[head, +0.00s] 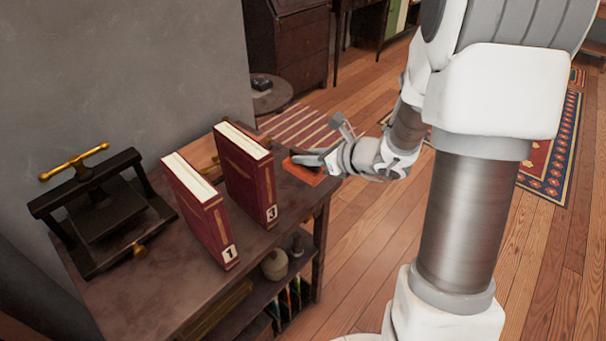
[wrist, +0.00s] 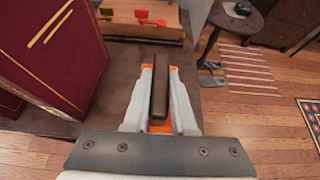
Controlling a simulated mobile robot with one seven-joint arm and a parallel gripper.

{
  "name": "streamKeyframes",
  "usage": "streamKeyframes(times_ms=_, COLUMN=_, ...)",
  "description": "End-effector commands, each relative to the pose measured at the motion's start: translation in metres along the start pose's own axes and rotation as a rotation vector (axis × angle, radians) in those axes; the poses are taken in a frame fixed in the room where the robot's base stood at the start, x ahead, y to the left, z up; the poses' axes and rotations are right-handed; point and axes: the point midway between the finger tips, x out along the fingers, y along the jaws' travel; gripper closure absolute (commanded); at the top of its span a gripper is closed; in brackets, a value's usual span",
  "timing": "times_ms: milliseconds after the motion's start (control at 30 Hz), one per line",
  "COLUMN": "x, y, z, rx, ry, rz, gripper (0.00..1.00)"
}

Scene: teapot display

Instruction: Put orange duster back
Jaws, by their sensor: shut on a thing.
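The orange duster (head: 303,172) is at the right end of the dark wooden table, just right of the book marked 3. My gripper (head: 305,159) reaches in from the right and is shut on it. In the wrist view, my gripper (wrist: 160,98) has its two pale fingers on either side of the duster's dark brown handle (wrist: 159,92). Orange parts of the duster (wrist: 147,73) show around and under the fingers. I cannot tell whether the duster touches the table top or is held slightly above it.
Two red books marked 1 (head: 206,215) and 3 (head: 250,175) stand upright on the table (head: 160,290). A black press (head: 100,212) stands at the left. A wooden tray (wrist: 140,22) with red items lies behind the books. A round stool (head: 272,97) stands beyond.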

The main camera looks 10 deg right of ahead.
Motion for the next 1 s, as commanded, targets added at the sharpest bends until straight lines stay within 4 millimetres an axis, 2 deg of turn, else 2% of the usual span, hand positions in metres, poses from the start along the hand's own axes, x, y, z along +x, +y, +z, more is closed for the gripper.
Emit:
streamKeyframes(times_ms=67, x=0.011, y=-0.004, z=-0.002, rx=0.000, ry=0.000, rz=0.000, gripper=1.00)
streamKeyframes(times_ms=233, x=0.019, y=-0.006, z=-0.005, rx=0.001, ry=0.000, rz=-0.001, gripper=1.00)
streamKeyframes(times_ms=467, x=0.035, y=-0.005, z=-0.036, rx=0.003, ry=0.001, rz=0.000, gripper=1.00)
streamKeyframes(times_ms=867, x=0.037, y=-0.005, z=-0.040, rx=0.000, ry=-0.001, rz=-0.001, gripper=1.00)
streamKeyframes(times_ms=900, x=0.037, y=-0.005, z=-0.040, rx=0.000, ry=0.000, rz=-0.001, gripper=0.74)
streamKeyframes(times_ms=1000, x=0.036, y=-0.005, z=-0.039, rx=0.000, ry=0.000, rz=-0.001, gripper=0.56)
